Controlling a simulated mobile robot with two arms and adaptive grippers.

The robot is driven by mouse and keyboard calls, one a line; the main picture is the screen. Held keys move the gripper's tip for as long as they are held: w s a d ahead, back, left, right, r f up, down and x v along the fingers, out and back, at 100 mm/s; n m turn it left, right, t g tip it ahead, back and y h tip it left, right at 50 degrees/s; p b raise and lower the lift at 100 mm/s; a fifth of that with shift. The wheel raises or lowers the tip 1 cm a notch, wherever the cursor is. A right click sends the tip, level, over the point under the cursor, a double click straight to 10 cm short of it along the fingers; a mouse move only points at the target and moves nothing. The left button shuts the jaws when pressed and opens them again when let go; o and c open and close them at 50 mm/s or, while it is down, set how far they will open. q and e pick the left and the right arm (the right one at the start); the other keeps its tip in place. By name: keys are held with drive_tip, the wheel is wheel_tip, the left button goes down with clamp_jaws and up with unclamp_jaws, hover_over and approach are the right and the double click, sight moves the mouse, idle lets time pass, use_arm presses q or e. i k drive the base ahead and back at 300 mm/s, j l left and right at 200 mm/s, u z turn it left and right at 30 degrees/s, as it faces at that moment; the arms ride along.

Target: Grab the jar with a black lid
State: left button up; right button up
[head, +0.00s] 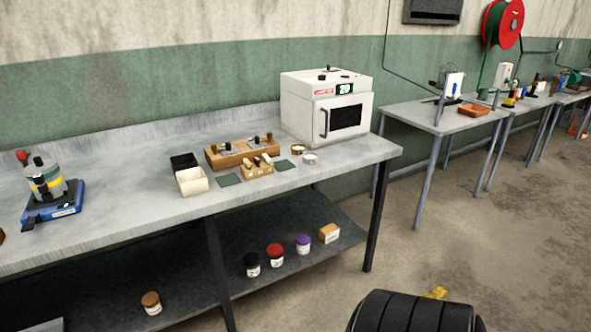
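The jar with a black lid (252,265) stands upright on the dark lower shelf (315,264) of the near workbench, just right of the middle table leg. It has a white label on its front. A jar with a red lid (275,255) and a jar with a purple lid (303,244) stand to its right in a row. A jar with a brown lid (151,303) stands apart to the left. Neither gripper is in view.
The grey benchtop (120,222) lies above the shelf, and a dark table leg (219,270) stands left of the jar. A white oven (325,105) stands on top. The floor (440,240) ahead right is mostly clear.

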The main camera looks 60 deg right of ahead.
sight(254, 272)
drive_tip(key=z, duration=1.6)
